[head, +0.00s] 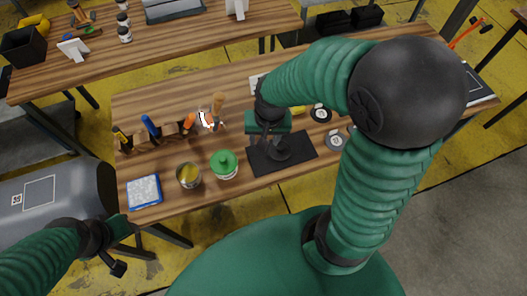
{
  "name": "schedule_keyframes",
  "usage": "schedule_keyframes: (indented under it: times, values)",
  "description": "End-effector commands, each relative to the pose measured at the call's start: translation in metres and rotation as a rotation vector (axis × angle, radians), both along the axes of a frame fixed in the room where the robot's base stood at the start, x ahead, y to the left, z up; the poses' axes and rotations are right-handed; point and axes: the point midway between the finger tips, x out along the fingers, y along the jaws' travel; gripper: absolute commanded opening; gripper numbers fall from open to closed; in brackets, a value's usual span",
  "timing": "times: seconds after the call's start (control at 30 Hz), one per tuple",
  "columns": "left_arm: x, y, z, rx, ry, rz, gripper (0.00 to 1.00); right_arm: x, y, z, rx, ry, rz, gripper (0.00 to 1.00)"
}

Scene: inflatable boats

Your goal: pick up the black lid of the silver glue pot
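A silver pot (188,177) with a yellowish top or contents stands near the table's front edge, left of a green-lidded pot (224,164). I cannot make out a black lid on the silver pot. My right gripper (270,136) is over the table, right of both pots, above a black mat (302,157). A dark round shape below it on the mat is partly hidden by it. Its fingers are too small and dark to tell open from shut. My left gripper (121,250) is low at the left, off the table; its finger state is unclear.
The wooden table (150,103) holds a tool rack (165,134) with screwdrivers, a blue-edged box (144,191) and round dark-rimmed items (336,140) at the right. A grey tank (55,200) stands at the left. Another bench (200,45) is behind. My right arm hides much of the table's right side.

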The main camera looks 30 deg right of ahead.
Motion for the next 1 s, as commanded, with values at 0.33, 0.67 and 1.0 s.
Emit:
schedule_keyframes:
  times: [0.33,0.67,1.0]
  values:
    - [0.000,0.000,-0.034,0.000,0.000,0.000,0.44,0.029,-0.108,-0.024,0.219,0.160,-1.215,0.49]
    - [0.000,0.000,-0.037,0.000,0.000,0.000,0.44,0.030,-0.100,-0.091,0.222,0.172,-1.251,0.49]
    - [0.000,0.000,-0.038,0.000,0.000,0.000,0.44,0.031,-0.096,-0.144,0.223,0.168,-1.249,0.49]
